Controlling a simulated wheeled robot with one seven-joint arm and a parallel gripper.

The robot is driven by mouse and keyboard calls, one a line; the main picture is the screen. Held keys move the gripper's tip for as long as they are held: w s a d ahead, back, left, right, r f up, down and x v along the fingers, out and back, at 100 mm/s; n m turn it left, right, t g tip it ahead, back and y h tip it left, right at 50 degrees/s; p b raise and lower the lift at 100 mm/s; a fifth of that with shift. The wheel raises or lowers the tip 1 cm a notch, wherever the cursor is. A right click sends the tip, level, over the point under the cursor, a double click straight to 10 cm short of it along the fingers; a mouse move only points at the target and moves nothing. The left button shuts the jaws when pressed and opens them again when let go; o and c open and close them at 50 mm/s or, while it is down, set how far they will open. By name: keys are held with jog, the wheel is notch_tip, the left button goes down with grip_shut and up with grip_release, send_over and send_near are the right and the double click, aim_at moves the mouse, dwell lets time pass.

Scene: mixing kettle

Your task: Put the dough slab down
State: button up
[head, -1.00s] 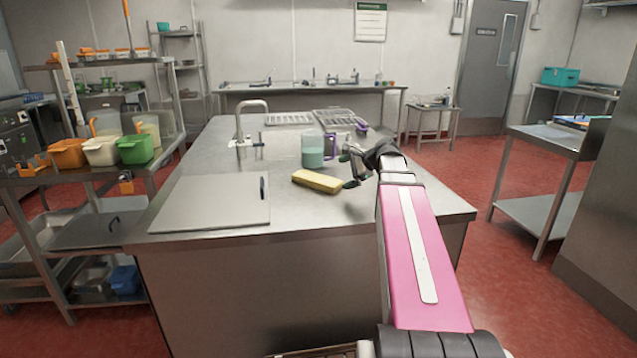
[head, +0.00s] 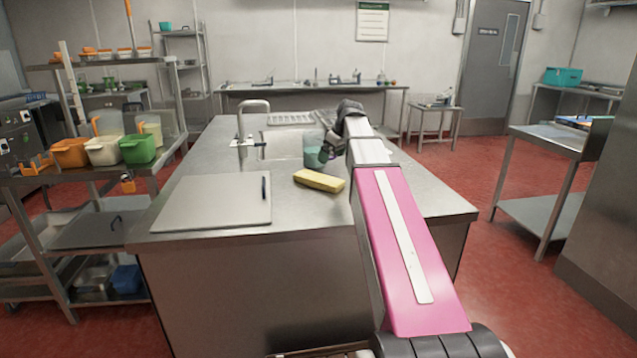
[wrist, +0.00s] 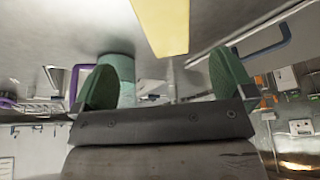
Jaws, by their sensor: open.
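The dough slab (head: 319,181) is a pale yellow block lying flat on the steel counter (head: 300,215), right of the grey board. It also shows at the top of the wrist view (wrist: 163,24), beyond my fingers and apart from them. My gripper (head: 328,152) is above the counter, just behind the slab in the head view, and partly hidden by my own wrist. In the wrist view my gripper (wrist: 163,85) has its two green fingers spread wide with nothing between them touching either pad.
A teal-filled jug (head: 311,155) stands close beside my gripper; my arm hides its right side. A grey board with a dark handle (head: 213,200) lies at the counter's left. A tap (head: 243,125) stands behind it. The counter's front right is clear.

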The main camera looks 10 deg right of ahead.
send_over(322, 178)
jog(key=s+d, duration=0.1)
jog(key=d, duration=0.1)
jog(key=shift+a+f, duration=0.15)
jog(key=shift+f, duration=1.15)
jog(key=shift+a+f, duration=0.1)
jog(key=shift+f, duration=1.15)
jog(key=shift+s+x, duration=0.2)
jog(key=shift+x, duration=1.1)
jog(key=shift+s+x, duration=0.2)
jog(key=shift+x, duration=1.1)
jog(key=c, duration=1.3)
